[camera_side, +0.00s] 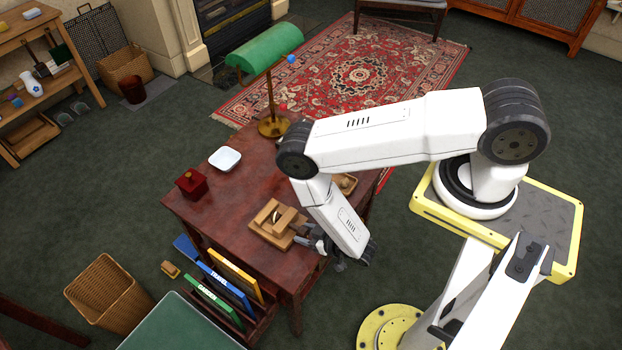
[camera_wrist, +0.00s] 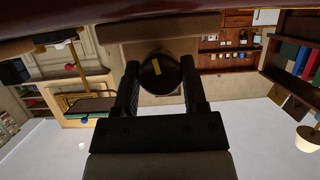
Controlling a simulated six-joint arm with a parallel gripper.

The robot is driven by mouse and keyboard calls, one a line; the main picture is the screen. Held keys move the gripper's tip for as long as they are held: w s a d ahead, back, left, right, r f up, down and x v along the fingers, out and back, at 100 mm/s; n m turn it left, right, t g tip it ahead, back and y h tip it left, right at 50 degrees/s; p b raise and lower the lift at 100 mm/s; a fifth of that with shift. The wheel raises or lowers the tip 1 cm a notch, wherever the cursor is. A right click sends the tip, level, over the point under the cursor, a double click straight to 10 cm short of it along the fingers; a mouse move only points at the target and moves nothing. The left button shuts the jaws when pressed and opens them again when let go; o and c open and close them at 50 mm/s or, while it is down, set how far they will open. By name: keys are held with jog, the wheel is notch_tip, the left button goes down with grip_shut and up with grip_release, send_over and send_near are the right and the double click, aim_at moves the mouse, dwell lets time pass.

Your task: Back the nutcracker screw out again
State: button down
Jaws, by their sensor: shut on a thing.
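The wooden nutcracker (camera_side: 268,232) sits near the front edge of the dark red table, with a small pale item in its gap, probably a nut. In the wrist view, the nutcracker's wooden end (camera_wrist: 113,50) lies behind a round dark screw knob (camera_wrist: 158,83) with a yellow stripe. My gripper (camera_side: 309,241) reaches the nutcracker's right side from the right. In the wrist view, my gripper (camera_wrist: 160,68) is shut on the knob, with one finger on each side. The screw's shaft is hidden behind the knob.
On the table (camera_side: 222,205) are a white dish (camera_side: 225,159), a red box (camera_side: 191,184), a green-shaded lamp (camera_side: 264,52) and a wooden tray (camera_side: 347,184) partly behind my arm. Several book-like folders (camera_side: 226,287) and a wicker basket (camera_side: 107,292) stand below the front edge.

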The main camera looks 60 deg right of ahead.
jog(key=n+h, duration=0.2)
jog(key=n, duration=0.1)
jog(key=shift+a, duration=0.2)
jog(key=n+h, duration=0.2)
jog(key=n, duration=0.1)
jog(key=shift+f+t, duration=0.1)
jog(key=shift+t, duration=0.2)
jog(key=n+t+h, duration=0.1)
jog(key=n+h, duration=0.1)
jog(key=n, duration=0.1)
jog(key=shift+s+n, duration=0.1)
jog(key=shift+n, duration=0.3)
jog(key=n, duration=0.2)
jog(key=n+t+h, duration=0.1)
jog(key=n, duration=0.1)
jog(key=shift+f+t, duration=0.1)
jog(key=shift+t, duration=0.2)
jog(key=shift+c, duration=0.7)
grip_release()
jog(key=shift+s+a, duration=0.1)
